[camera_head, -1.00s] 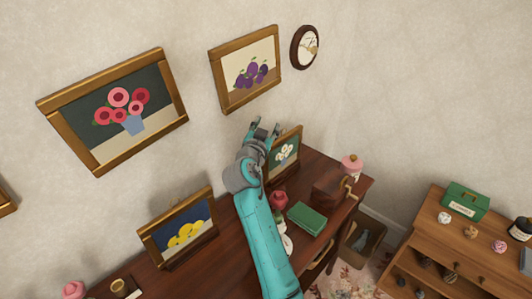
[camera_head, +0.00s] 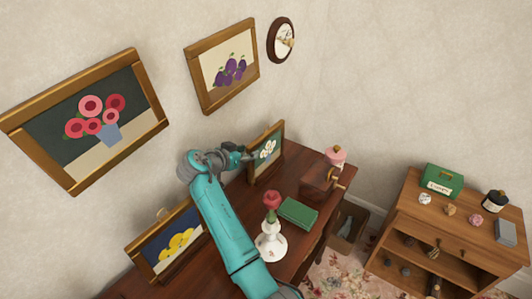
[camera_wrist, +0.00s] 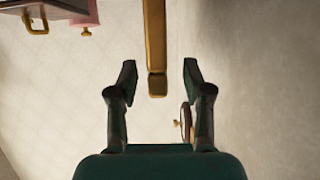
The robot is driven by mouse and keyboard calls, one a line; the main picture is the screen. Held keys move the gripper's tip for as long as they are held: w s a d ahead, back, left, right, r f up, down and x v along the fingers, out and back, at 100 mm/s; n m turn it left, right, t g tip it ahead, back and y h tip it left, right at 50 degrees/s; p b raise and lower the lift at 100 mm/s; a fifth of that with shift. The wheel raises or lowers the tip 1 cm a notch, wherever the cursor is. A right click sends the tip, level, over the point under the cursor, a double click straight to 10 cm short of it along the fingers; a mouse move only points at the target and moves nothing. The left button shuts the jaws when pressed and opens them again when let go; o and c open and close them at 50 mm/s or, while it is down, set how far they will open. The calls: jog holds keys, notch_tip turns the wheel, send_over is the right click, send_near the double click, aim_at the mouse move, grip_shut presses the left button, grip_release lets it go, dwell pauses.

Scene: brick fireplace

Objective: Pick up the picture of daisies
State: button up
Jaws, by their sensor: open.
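The picture of daisies (camera_head: 267,150) stands upright in a gold-brown frame on the dark wooden desk, near the wall. It shows white flowers on a dark green ground. My gripper (camera_head: 250,156) is at the left side of this frame in the head view, partly overlapping it. In the wrist view my gripper (camera_wrist: 159,78) is open, and a gold frame edge (camera_wrist: 156,45) reaches down between its two fingers. Gaps show on both sides of the edge. The picture's face is not visible in the wrist view.
On the desk (camera_head: 288,180) are a white vase (camera_head: 270,245) with a red flower, a green book (camera_head: 298,213), a wooden grinder (camera_head: 320,180), a pink jar (camera_head: 336,156) and a lemon picture (camera_head: 170,240).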

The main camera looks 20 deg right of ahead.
aim_at(254, 150)
jog(key=shift+x, duration=1.95)
jog(key=shift+d, duration=0.1)
grip_shut()
